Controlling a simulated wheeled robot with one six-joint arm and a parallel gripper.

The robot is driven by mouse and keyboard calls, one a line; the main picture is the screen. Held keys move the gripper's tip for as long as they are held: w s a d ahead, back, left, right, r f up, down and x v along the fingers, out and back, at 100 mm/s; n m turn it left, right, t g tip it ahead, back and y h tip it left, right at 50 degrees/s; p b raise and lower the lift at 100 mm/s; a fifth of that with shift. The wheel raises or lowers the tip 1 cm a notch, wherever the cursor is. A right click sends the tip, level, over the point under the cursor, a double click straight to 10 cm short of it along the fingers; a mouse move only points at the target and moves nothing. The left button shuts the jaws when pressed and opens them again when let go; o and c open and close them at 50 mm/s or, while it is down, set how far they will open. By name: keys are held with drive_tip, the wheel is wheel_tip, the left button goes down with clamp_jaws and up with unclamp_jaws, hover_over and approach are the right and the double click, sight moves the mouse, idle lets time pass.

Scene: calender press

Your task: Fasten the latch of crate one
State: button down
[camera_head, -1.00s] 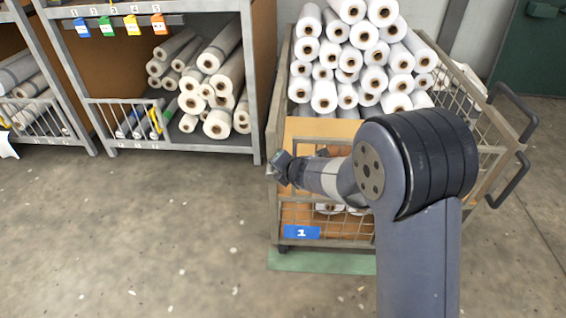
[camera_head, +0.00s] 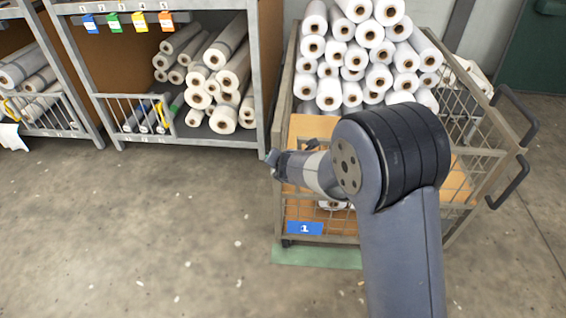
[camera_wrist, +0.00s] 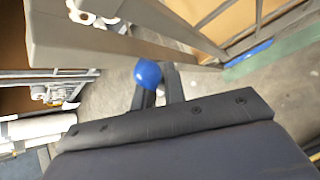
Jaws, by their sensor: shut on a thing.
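Crate one is a grey wire-sided cart (camera_head: 281,215) with a blue label marked 1 (camera_head: 305,228) on its lower front. It is stacked with white rolls. My gripper (camera_head: 272,158) is at the crate's front left corner post, with my arm reaching across the front. In the wrist view my dark fingers (camera_wrist: 160,86) are shut at a round blue knob (camera_wrist: 148,73), which appears to be the latch handle. The knob is beside the crate's grey frame (camera_wrist: 110,45). The rest of the latch is hidden, and I cannot tell its position.
A grey rack (camera_head: 262,100) with rolls and coloured tags stands left of the crate. A gap of bare floor (camera_head: 180,215) lies in front of it. Black handles (camera_head: 515,115) stick out at the crate's right. A green mat (camera_head: 315,256) lies under the crate.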

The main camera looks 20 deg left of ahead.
drive_tip(key=shift+s+a+r+n+h+p, duration=0.2)
drive_tip(key=shift+a+r+n+h+p, duration=0.35)
drive_tip(key=shift+p, duration=0.7)
drive_tip(key=h+p, duration=0.2)
drive_tip(key=shift+a+f+n+t+p, duration=0.15)
drive_tip(key=shift+f+n+t+p, duration=0.05)
drive_tip(key=shift+n+t+p, duration=0.1)
drive_tip(key=shift+s+a+f+n+h+p, duration=0.15)
drive_tip(key=shift+a+n+h+p, duration=0.1)
drive_tip(key=shift+h+p, duration=0.5)
drive_tip(key=c, duration=1.5)
unclamp_jaws()
